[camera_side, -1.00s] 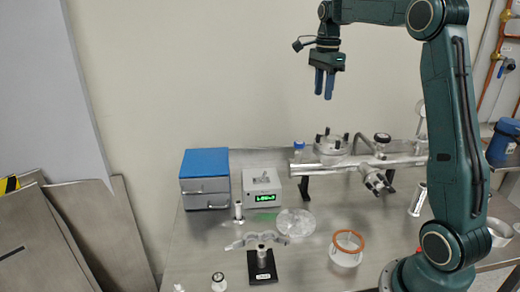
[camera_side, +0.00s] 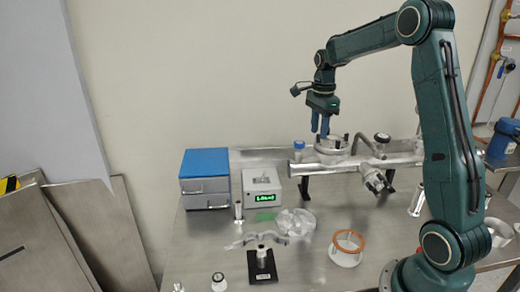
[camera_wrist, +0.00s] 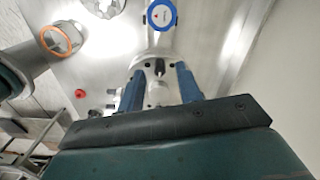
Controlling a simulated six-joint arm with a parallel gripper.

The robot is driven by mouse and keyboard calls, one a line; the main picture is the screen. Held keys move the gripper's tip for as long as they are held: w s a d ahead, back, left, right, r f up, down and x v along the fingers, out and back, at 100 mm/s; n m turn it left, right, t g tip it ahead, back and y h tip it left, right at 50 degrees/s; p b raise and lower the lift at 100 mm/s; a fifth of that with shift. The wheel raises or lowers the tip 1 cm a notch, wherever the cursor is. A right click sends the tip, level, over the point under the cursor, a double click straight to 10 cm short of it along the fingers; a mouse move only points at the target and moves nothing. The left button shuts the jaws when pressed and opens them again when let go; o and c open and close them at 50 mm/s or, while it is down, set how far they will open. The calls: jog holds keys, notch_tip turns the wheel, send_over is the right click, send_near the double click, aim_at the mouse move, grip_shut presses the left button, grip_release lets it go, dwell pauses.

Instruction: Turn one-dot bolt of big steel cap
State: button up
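The big steel cap (camera_side: 333,151) sits on top of the horizontal steel chamber tube, with several dark bolts standing up around its rim. My gripper (camera_side: 320,131) points down at the cap's left rim, its two blue fingers apart. In the wrist view my gripper (camera_wrist: 160,84) is open, and part of the silver cap (camera_wrist: 150,61) shows between and beyond the fingers. A dark bolt (camera_wrist: 160,67) stands in the gap between the fingers; no contact shows. Dot marks on the bolts are too small to read.
The steel tube (camera_side: 400,160) with a dark knob (camera_side: 382,138) extends right. A blue-topped drawer box (camera_side: 205,165), a display box (camera_side: 262,187) and an orange-rimmed ring (camera_side: 347,247) stand on the table.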

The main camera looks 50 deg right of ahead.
jog(key=shift+f, duration=0.65)
jog(key=shift+c, duration=0.2)
grip_shut()
